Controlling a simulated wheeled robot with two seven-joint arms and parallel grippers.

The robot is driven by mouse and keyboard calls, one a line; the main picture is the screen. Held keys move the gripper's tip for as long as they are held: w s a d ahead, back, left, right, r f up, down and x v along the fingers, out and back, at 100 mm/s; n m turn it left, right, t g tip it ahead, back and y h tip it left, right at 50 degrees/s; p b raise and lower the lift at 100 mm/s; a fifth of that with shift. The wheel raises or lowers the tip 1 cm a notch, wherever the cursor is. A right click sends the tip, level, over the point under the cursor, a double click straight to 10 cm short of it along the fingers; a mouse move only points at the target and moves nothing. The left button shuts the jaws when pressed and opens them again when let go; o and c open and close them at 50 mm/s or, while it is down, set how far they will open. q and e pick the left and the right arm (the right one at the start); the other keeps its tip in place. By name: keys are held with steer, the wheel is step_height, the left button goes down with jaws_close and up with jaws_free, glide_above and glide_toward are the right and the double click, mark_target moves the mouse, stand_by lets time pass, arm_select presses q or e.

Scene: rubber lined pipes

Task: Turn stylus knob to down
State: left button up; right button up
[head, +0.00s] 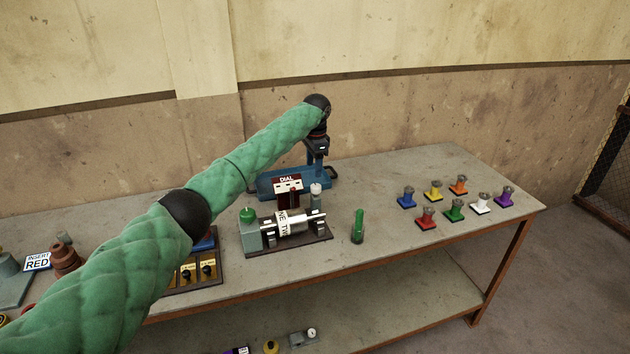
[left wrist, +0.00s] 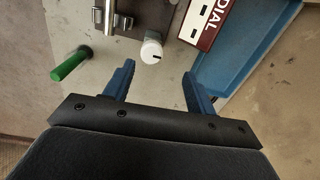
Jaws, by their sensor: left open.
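A small machine on a dark base (head: 290,247) carries a silver cylinder (head: 292,223) with a lettered band. A white knob (head: 315,188) tops the grey post at its right end. In the left wrist view, the white knob (left wrist: 151,50) shows a dark mark on its face. No label names it as the stylus knob. My left gripper (head: 317,150) is above and behind the machine, over the blue tray. In the left wrist view, its blue fingers (left wrist: 158,70) are open and empty, with the knob just beyond the fingertips, apart from them. My right gripper is out of view.
A red DIAL sign (head: 289,181) stands behind the cylinder, next to the blue tray (head: 266,184). A green upright cylinder (head: 358,226) stands to the right. Several coloured knobbed blocks (head: 454,211) sit farther right. The tabletop between is clear.

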mark_target(316, 186)
arm_select(q)
steer(key=shift+d+f+m, duration=0.15)
steer(key=shift+f+m, duration=0.1)
steer(key=shift+m, duration=0.15)
steer(key=shift+s+d, duration=0.1)
steer(key=shift+s, duration=0.05)
steer(key=shift+s+d+r+m, duration=0.1)
steer(key=shift+s+r+m, duration=0.3)
steer(key=shift+m, duration=0.3)
steer(key=shift+w+f, duration=0.2)
steer(key=shift+f, duration=0.2)
steer(key=shift+f+p, duration=1.6)
steer(key=shift+f, duration=2.05)
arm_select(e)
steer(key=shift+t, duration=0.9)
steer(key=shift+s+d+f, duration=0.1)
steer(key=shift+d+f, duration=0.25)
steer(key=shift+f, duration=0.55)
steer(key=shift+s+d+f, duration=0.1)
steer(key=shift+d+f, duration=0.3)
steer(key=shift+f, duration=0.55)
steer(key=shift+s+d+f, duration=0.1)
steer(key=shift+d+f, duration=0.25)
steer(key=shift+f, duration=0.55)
arm_select(q)
steer(key=c, duration=1)
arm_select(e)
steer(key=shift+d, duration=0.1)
